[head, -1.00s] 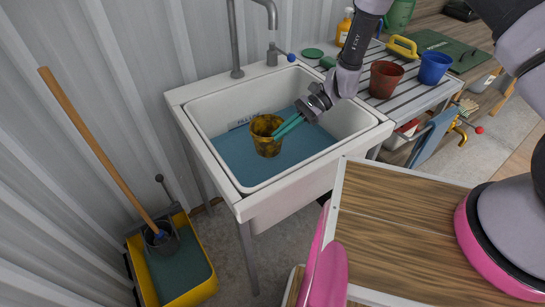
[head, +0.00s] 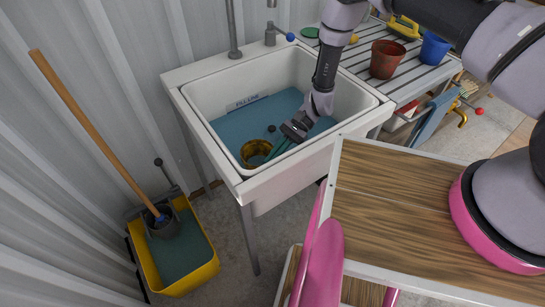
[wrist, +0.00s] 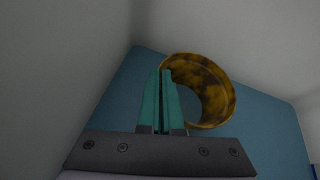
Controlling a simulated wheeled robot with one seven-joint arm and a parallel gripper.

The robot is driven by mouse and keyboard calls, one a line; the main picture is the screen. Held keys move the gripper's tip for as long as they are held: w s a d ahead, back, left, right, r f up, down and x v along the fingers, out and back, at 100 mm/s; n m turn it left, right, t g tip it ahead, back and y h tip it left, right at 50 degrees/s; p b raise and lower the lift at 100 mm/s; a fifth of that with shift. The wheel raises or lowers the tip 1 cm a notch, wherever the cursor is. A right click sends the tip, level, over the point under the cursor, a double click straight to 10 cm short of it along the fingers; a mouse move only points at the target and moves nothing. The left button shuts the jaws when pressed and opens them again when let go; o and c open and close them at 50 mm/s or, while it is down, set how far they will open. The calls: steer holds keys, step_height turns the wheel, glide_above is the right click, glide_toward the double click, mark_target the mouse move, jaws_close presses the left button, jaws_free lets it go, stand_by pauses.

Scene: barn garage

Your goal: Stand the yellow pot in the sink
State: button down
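The yellow pot (head: 252,149), mottled with brown stains, is inside the white sink (head: 172,96), low at its near edge over the blue basin floor or water (head: 235,125). Its lower part is hidden, so I cannot tell if its base touches the bottom. My gripper (head: 276,148) reaches down into the sink from the right. In the wrist view, its teal fingers (wrist: 160,100) are close together with the pot's wall (wrist: 213,88) at their tips. They appear shut on the rim. The pot's open mouth shows there.
A tap (head: 233,35) and a blue-tipped lever stand behind the sink. A slatted rack (head: 355,65) at right holds a red-brown pot (head: 386,58) and a blue cup (head: 434,48). A yellow mop bucket (head: 200,270) stands at lower left.

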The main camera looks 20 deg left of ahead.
steer(key=shift+f, duration=0.25)
steer(key=c, duration=1.1)
jaws_free()
steer(key=shift+r, duration=0.1)
steer(key=v, duration=1.2)
steer(key=shift+w+r, duration=0.1)
